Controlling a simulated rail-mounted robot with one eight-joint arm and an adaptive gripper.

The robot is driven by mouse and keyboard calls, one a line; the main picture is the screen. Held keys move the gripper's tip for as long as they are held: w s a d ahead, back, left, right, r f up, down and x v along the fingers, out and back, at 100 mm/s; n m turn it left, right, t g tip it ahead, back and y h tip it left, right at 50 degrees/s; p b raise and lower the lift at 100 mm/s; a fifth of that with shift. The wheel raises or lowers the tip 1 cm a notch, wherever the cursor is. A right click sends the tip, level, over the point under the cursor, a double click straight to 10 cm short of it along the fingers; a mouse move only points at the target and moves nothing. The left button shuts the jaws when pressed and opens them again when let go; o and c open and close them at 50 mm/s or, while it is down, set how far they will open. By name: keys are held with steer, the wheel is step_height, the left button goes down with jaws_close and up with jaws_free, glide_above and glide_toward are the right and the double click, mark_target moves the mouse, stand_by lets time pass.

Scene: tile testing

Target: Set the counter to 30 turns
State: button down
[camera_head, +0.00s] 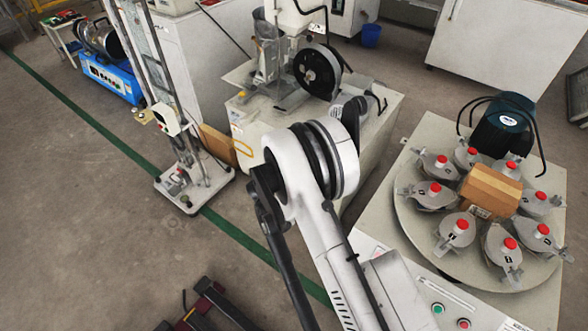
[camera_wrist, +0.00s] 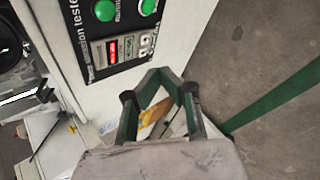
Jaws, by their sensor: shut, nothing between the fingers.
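The counter is on a black control panel (camera_wrist: 122,38) on a white machine front, in the upper middle of the wrist view. It has a small lit red display (camera_wrist: 113,48), pale switches beside it, and green buttons (camera_wrist: 105,10) above. The digits are too small to read. My gripper (camera_wrist: 162,73), with dark green fingers, is shut and empty just below the panel in the picture. I see no clear contact with the panel. In the head view my arm covers part of the scene, and neither gripper tips nor counter can be made out.
In the head view, a white machine (camera_head: 378,151) with a black wheel (camera_head: 317,72) stands behind my arm. A round table (camera_head: 415,215) with several red-capped pots is at the right. A blue machine (camera_head: 112,82) is at the far left. Open floor (camera_head: 75,200) lies at the left.

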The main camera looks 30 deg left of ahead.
steer(key=shift+n, duration=0.6)
steer(key=s+f, duration=0.1)
steer(key=a+f, duration=0.1)
steer(key=f, duration=0.1)
steer(key=s+f, duration=0.1)
steer(key=f, duration=0.1)
steer(key=shift+s+a, duration=0.3)
steer(key=shift+s, duration=0.05)
steer(key=shift+w, duration=0.1)
steer(key=w, duration=0.8)
steer(key=shift+w, duration=0.35)
steer(key=shift+d, duration=0.1)
stand_by(0.4)
steer(key=shift+w, duration=0.4)
steer(key=shift+w, duration=0.35)
stand_by(0.5)
steer(key=shift+s, duration=0.8)
